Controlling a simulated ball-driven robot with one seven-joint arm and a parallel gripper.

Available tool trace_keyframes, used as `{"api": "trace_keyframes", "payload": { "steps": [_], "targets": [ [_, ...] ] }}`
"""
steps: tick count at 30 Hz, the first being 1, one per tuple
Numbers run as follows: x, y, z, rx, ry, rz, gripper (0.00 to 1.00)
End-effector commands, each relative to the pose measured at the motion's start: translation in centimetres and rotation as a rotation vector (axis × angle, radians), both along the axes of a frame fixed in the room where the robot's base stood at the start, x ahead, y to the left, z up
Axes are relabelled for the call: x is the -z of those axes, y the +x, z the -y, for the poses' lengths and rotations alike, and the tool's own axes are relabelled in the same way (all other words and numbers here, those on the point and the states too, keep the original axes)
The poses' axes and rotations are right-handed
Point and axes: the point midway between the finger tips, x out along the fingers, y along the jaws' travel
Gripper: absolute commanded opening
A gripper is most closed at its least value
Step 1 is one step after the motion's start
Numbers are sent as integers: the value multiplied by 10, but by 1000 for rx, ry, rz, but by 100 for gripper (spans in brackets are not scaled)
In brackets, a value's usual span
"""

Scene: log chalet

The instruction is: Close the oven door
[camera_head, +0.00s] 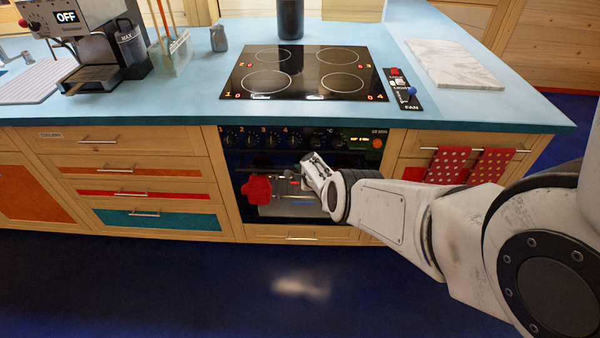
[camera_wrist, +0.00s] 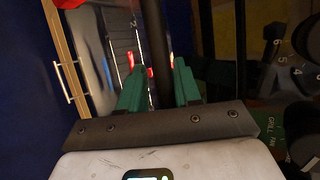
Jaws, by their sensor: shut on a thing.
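The oven (camera_head: 262,160) is built into the wooden counter front, with a dark door and a row of knobs above it. The door looks upright or nearly so in the head view; I cannot tell whether a small gap remains. My gripper (camera_head: 302,172) is at the upper part of the door, partly hiding it. In the wrist view, the green fingers of my gripper (camera_wrist: 158,82) are on either side of a dark bar, the oven door handle (camera_wrist: 155,40), and are shut on it. A red mitt (camera_head: 257,189) hangs at the door's left.
A dark cooktop (camera_head: 308,73) lies on the blue counter above the oven. Drawers (camera_head: 150,195) with bar handles are at the left. Red dotted towels (camera_head: 466,165) hang at the right, close to my arm. The dark blue floor (camera_head: 240,290) in front is clear.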

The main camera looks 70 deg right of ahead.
Motion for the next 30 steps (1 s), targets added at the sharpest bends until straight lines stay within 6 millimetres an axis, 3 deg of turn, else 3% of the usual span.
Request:
{"api": "trace_keyframes", "payload": {
  "steps": [1,5,23,30],
  "targets": [
    [-6,0,8,11,-28,-1,30],
    [-7,1,9,11,-29,0,42],
    [-11,2,9,10,-31,0,42],
    [-21,-7,-1,9,-25,-1,42]
  ]
}}
